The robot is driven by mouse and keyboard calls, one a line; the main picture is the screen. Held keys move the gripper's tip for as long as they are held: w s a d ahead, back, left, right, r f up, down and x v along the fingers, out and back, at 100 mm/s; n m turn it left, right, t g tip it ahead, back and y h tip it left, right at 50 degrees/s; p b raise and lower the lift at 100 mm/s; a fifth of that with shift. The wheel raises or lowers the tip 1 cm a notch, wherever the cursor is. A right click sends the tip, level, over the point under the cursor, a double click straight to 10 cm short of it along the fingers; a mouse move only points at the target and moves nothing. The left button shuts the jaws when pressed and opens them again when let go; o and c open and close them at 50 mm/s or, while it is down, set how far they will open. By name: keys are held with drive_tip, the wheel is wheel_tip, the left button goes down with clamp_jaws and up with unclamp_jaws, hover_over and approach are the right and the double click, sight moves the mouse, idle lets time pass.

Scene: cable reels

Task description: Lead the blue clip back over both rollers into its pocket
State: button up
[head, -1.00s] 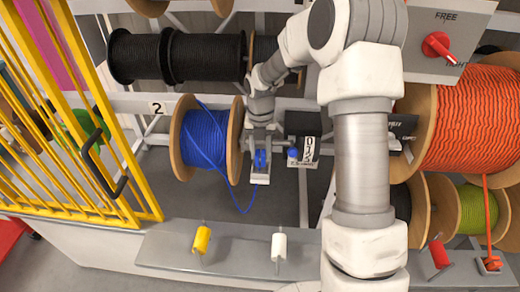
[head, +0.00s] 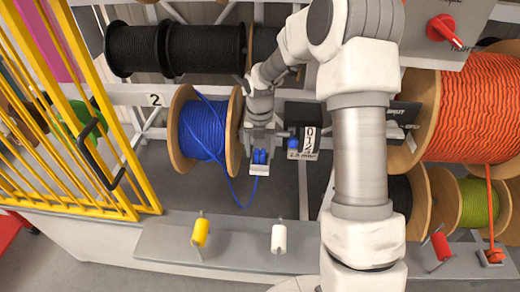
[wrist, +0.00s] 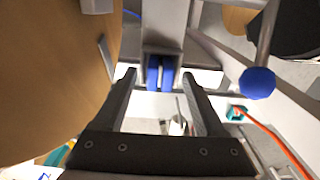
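A blue two-part piece on a light grey bracket (head: 259,169), probably the blue clip, sits right of the blue cable reel (head: 203,130). Blue cable (head: 241,205) hangs from the reel in a slack loop and rises to this bracket. My gripper (head: 259,146) is just above and behind it. In the wrist view my gripper (wrist: 160,82) has its dark fingers apart, with the blue piece (wrist: 159,72) between or just beyond the tips; contact cannot be told. A yellow roller (head: 200,233) and a white roller (head: 278,238) stand on the front ledge. I cannot identify the pocket.
A blue ball knob (head: 292,143) beside a numbered plate (head: 308,139) is close right of my gripper. The reel's wooden flange (wrist: 50,70) is close left. A yellow gate (head: 75,130) stands left. A red roller (head: 441,246) and orange cable are at right.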

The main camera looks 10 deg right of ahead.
wheel_tip(320, 180, up, 18)
drive_tip(key=shift+f, duration=0.25)
idle(0.5)
drive_tip(key=shift+s, duration=0.15)
